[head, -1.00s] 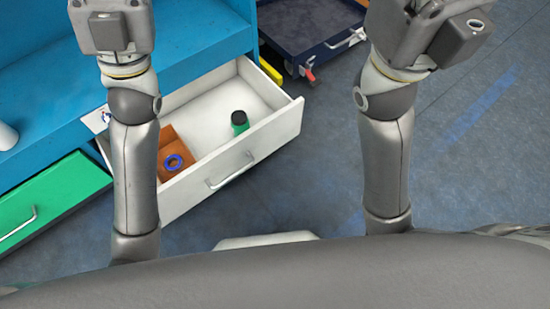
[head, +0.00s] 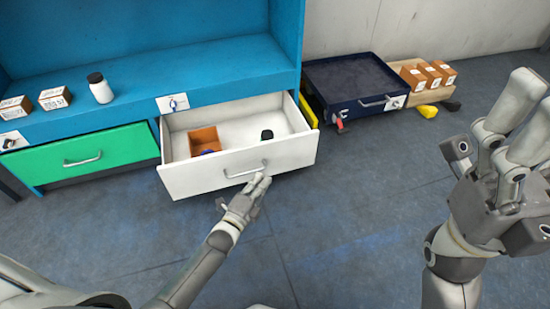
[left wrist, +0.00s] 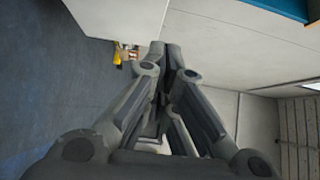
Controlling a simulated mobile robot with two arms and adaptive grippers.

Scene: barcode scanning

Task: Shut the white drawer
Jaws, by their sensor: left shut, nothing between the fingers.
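The white drawer (head: 215,178) is pulled out of the blue cabinet (head: 215,61), with a metal handle (head: 246,171) on its front. Inside it lie a brown box (head: 204,139) and a dark-capped bottle (head: 267,135). My left gripper (head: 262,180) is shut and empty, its fingertips at the drawer's front face just below the handle's right end. I cannot tell whether they touch it. In the left wrist view the left fingers (left wrist: 172,47) meet at the tips, close to a pale surface. My right gripper (head: 535,95) is raised at the right, open and empty, away from the drawer.
A green drawer (head: 82,150) sits shut to the left. Small boxes (head: 54,98) and a white bottle (head: 100,88) stand on the cabinet shelf. A dark blue cart (head: 352,82) and a wooden pallet with boxes (head: 422,92) stand at the back right. The floor in front is clear.

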